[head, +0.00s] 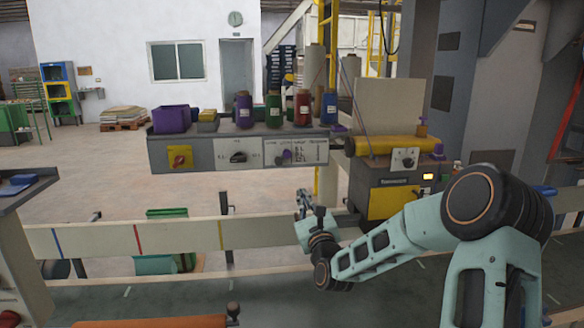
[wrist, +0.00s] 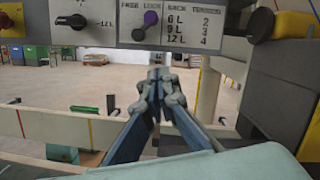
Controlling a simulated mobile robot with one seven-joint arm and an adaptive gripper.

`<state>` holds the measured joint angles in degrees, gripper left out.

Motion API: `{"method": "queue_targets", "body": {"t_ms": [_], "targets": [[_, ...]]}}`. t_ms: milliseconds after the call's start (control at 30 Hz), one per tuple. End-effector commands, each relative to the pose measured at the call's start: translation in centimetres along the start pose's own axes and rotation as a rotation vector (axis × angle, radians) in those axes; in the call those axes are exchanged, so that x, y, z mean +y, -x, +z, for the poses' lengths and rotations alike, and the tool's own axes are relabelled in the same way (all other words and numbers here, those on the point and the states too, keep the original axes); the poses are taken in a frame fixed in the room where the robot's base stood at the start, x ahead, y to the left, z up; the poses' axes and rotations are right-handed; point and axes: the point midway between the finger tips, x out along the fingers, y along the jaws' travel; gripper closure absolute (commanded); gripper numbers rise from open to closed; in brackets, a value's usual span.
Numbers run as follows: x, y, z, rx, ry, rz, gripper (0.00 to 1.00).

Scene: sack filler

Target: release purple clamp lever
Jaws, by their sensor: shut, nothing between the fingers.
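The purple clamp lever (head: 286,155) is on the front panel of the grey machine box, beside a printed table. It also shows in the wrist view as a purple end (wrist: 150,18) on a short dark arm, tilted up and right from a grey pivot, below the words "FREE" and "LOCK". My gripper (wrist: 160,75) is shut and empty, its fingertips below the panel and apart from the lever. In the head view my gripper (head: 303,197) is below the panel, above the pale rail.
A black rotary switch (head: 238,157) and a red knob on a yellow plate (head: 179,160) are left of the lever. Thread spools (head: 244,111) and a purple bin (head: 171,119) stand on top. A yellow roller (head: 385,145) is right. A pale rail (head: 180,235) runs below.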

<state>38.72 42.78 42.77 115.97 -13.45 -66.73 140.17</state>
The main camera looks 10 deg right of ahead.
Motion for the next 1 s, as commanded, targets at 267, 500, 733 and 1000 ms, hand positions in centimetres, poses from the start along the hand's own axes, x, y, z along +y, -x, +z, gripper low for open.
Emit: {"method": "queue_targets", "body": {"t_ms": [267,500,733,1000], "targets": [[0.0,-2.2,0.1,-0.002,0.001,0.0,1.0],[0.0,-6.2,0.1,-0.002,0.001,0.0,1.0],[0.1,-9.7,0.1,-0.001,0.002,0.0,1.0],[0.0,-10.8,3.3,-0.001,0.003,0.0,1.0]]}}
